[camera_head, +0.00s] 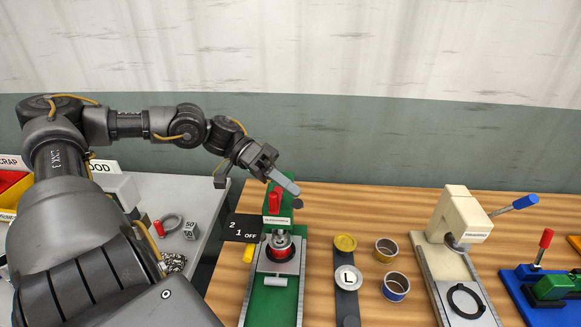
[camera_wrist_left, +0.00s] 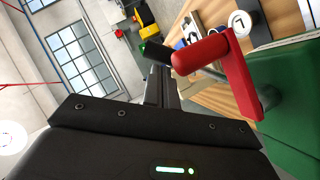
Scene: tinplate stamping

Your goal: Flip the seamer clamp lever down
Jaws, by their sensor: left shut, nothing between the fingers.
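The green machine (camera_head: 270,305) stands at the table's left part, with a small label plate whose text is too small to read. A red lever (camera_head: 273,202) stands up on it at the back; I take this as the clamp lever. In the left wrist view the lever (camera_wrist_left: 240,78) is large, with a rounded red grip. My left gripper (camera_head: 296,200) is shut and empty, just above and right of the lever. Its fingers (camera_wrist_left: 158,75) show beside the grip's end; I cannot tell whether they touch. A metal can with a red band (camera_head: 281,246) sits in the machine.
A dark sign (camera_head: 242,228) stands left of the machine. To its right are a dark strip with discs (camera_head: 347,300) and two open cans (camera_head: 385,250), then a beige machine (camera_head: 450,255) with a blue lever and a blue-based fixture (camera_head: 535,305). A grey side table (camera_head: 205,200) is left.

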